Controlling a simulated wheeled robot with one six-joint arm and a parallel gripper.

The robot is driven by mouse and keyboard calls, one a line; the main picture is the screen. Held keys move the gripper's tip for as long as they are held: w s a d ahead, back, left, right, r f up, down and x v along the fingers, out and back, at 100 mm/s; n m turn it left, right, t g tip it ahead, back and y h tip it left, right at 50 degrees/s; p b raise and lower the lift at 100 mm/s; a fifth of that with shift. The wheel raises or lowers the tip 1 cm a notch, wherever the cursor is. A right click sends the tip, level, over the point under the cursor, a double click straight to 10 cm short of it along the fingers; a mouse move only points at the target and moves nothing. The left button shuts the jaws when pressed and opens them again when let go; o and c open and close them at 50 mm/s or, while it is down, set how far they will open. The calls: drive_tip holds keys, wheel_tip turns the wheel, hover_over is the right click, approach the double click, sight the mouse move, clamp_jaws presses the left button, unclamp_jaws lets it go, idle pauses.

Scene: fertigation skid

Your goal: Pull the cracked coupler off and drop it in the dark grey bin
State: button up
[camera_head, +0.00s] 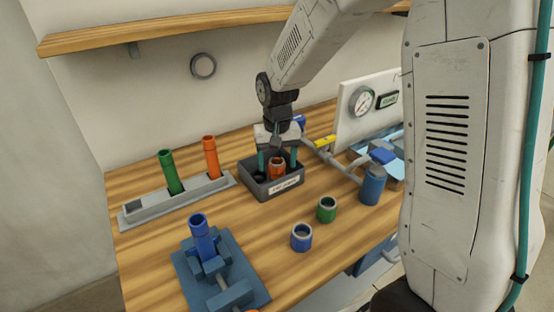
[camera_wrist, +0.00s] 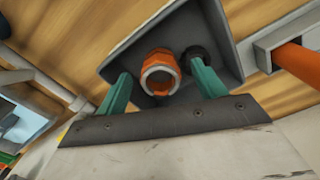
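The dark grey bin (camera_head: 259,191) stands mid-table with a pale label on its front. An orange coupler (camera_head: 277,170) with a greyish rim is within the bin's outline; no crack can be made out. In the wrist view the coupler (camera_wrist: 159,73) lies between my two teal fingers with gaps beside it. My gripper (camera_head: 278,162) is open and points down over the bin, fingertips at or below its rim. A dark ring (camera_wrist: 196,57) is in the bin, close to the right finger. I cannot tell whether the coupler touches the bin floor.
A blue pipe (camera_head: 202,240) stands in a blue clamp at the front. A grey rack (camera_head: 150,211) holds green and orange pipes. Loose blue (camera_head: 301,238) and green (camera_head: 327,210) couplers stand right of centre. A blue canister (camera_head: 372,185) and gauge panel (camera_head: 362,102) are at right.

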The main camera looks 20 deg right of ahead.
wheel_tip(320, 180, up, 8)
drive_tip(key=shift+f, duration=0.1)
idle(0.5)
drive_tip(key=s+d+r+n, duration=0.1)
drive_tip(key=s+r, duration=0.3)
drive_tip(key=s, duration=1)
drive_tip(key=s+d+r+n+t, duration=0.1)
drive_tip(key=s+r, duration=0.3)
drive_tip(key=s, duration=1.1)
drive_tip(key=shift+d, duration=0.55)
